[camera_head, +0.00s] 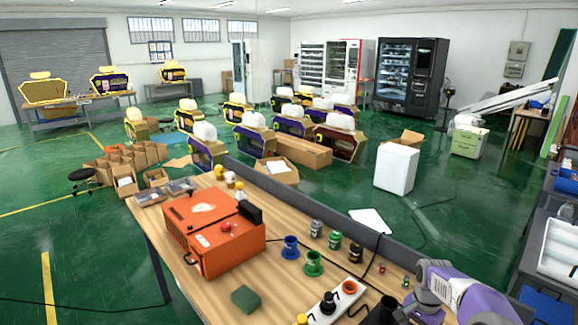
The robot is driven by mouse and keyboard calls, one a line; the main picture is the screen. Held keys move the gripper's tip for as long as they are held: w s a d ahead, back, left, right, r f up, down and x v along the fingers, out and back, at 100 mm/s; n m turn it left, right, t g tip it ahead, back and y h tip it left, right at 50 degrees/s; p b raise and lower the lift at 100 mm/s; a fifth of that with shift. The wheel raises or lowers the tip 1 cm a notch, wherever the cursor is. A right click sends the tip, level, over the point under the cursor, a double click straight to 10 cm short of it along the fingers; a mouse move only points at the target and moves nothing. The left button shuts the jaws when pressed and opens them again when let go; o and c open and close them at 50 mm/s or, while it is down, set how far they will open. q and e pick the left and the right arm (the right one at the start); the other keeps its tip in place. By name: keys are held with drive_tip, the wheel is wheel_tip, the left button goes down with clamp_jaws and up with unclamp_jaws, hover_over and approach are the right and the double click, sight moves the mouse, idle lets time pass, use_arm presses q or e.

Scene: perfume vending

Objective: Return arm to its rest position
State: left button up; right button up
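My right arm (470,295), purple and grey, comes in from the bottom right corner and reaches over the right end of the wooden table (215,300). Its grey end bends down near the bottom edge. The fingertips are not clear there, so I cannot tell whether that gripper is open or shut. A dark shape (382,311) lies just left of it; I cannot tell whether it is part of the gripper or a separate thing. My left arm and gripper are not in view.
On the table stand an orange machine (225,258), a blue cup (290,247), a green cup (313,263), small bottles (335,240), a green block (245,299) and a white power strip (333,304). A dark raised rail (330,222) runs along the far edge.

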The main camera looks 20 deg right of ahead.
drive_tip(key=w+a+f+n, duration=0.1)
drive_tip(key=w+a+n, duration=0.1)
drive_tip(key=a, duration=0.5)
drive_tip(key=w+a+n+p, duration=0.1)
drive_tip(key=w+a+n, duration=0.2)
drive_tip(key=a, duration=0.5)
drive_tip(key=w+a+f+n, duration=0.1)
drive_tip(key=w+a, duration=0.3)
drive_tip(key=a, duration=0.4)
drive_tip(key=shift+w+a+f+n, duration=0.15)
drive_tip(key=shift+f+n, duration=0.2)
drive_tip(key=shift+n, duration=0.45)
drive_tip(key=a+n, duration=0.1)
drive_tip(key=a, duration=0.2)
drive_tip(key=a+n+p, duration=0.1)
drive_tip(key=a, duration=0.3)
drive_tip(key=a+n, duration=0.1)
drive_tip(key=a, duration=0.3)
drive_tip(key=shift+s+a+f+n, duration=0.25)
drive_tip(key=shift+n, duration=0.05)
drive_tip(key=s+a+f+n, duration=0.2)
drive_tip(key=s+a+n, duration=0.1)
drive_tip(key=a, duration=0.5)
drive_tip(key=shift+s+a+n+p, duration=0.15)
drive_tip(key=shift+s+n+p, duration=0.15)
drive_tip(key=shift+s, duration=0.45)
